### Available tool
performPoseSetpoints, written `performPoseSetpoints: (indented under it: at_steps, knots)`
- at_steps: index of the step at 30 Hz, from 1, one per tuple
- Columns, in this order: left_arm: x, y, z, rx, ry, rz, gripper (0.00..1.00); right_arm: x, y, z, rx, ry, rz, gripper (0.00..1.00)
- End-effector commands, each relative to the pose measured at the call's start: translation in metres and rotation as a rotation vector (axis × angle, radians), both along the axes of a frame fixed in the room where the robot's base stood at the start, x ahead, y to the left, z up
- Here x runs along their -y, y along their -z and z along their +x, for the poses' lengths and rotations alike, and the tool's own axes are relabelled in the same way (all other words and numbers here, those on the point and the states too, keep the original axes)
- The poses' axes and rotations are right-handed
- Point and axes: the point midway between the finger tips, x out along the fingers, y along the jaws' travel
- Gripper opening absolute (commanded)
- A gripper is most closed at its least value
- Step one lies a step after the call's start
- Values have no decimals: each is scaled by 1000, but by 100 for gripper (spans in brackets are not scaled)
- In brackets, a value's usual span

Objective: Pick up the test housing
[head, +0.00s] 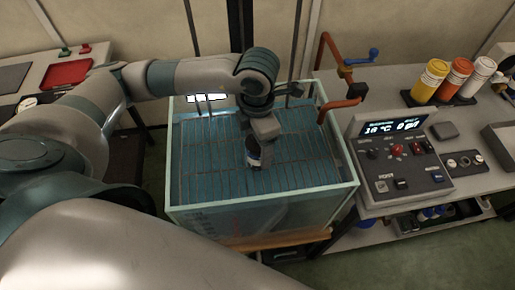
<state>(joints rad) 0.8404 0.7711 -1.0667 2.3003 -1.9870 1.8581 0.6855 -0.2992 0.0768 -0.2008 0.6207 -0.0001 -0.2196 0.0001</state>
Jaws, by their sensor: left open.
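A small dark cylinder with a pale band, which looks like the test housing (254,154), shows in the glass tank (262,208), near the middle of its blue, tile-lined inside. My left arm reaches over the tank from the left. My left gripper (261,139) points down over the tank, right at the top of the housing, and partly hides it. Its jaws are open. I cannot tell whether the fingers stand around the housing or touch it. My right gripper is not in view.
A red pipe with a blue valve handle (361,59) rises at the tank's back right corner. A control panel (396,160) stands right of the tank. Yellow, orange and white bottles (454,80) stand behind it. A red tray (67,73) lies on the left bench.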

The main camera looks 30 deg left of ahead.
Motion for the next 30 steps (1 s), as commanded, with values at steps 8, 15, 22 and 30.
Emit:
performPoseSetpoints:
  at_steps: [8,15,22,30]
  knots:
    - [0,0,0,0,0,0,70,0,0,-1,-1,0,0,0]
    - [0,0,0,1,-1,1,26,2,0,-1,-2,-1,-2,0]
    - [0,-1,0,1,-1,0,5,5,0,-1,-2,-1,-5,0]
    - [0,-10,1,3,-1,0,5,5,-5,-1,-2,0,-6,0]
